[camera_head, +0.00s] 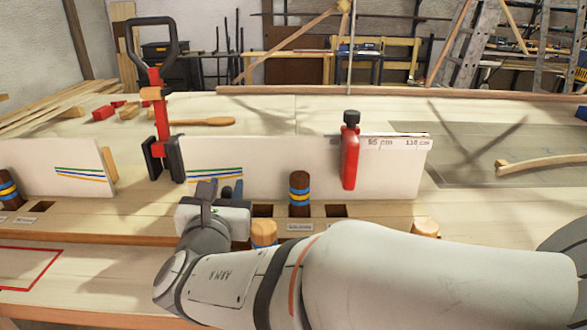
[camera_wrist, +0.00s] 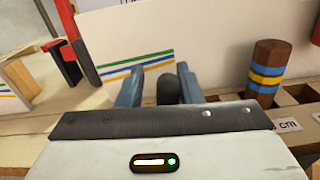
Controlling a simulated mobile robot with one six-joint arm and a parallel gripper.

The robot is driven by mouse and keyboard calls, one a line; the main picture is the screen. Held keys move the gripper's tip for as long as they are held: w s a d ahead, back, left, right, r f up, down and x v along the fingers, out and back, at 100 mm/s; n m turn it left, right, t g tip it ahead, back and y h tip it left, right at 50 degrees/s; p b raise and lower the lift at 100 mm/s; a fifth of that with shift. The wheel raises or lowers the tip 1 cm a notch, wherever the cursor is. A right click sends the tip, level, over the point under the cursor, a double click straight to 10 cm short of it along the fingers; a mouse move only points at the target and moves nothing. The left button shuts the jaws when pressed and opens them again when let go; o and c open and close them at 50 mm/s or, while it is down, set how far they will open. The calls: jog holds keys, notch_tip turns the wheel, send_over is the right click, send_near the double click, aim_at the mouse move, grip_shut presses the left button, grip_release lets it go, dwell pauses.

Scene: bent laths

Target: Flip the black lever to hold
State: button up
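A red and black clamp (camera_head: 160,118) stands upright at the gap between two white boards. Its black loop handle (camera_head: 150,46) is at the top; I take this as the black lever, but cannot be sure. Part of the clamp (camera_wrist: 72,45) shows at the upper left in the wrist view, its top cut off. My gripper (camera_head: 220,192) is to the right of and below the clamp, in front of the white board. In the wrist view its blue-grey fingers (camera_wrist: 160,88) are apart, with a dark rounded peg (camera_wrist: 168,82) showing between them. Contact with the peg is not clear.
A banded peg (camera_head: 299,194) stands right of my gripper, beside empty square holes. A wooden spoon (camera_head: 205,121) and a bent lath (camera_head: 545,162) lie behind. Bare bench lies at the front left.

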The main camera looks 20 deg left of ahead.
jog(key=shift+o, duration=0.7)
jog(key=shift+s, duration=0.1)
jog(key=v, duration=0.7)
jog(key=shift+s+d+p, duration=0.1)
jog(key=shift+s+p, duration=0.2)
jog(key=shift+p, duration=0.1)
jog(key=shift+s, duration=0.1)
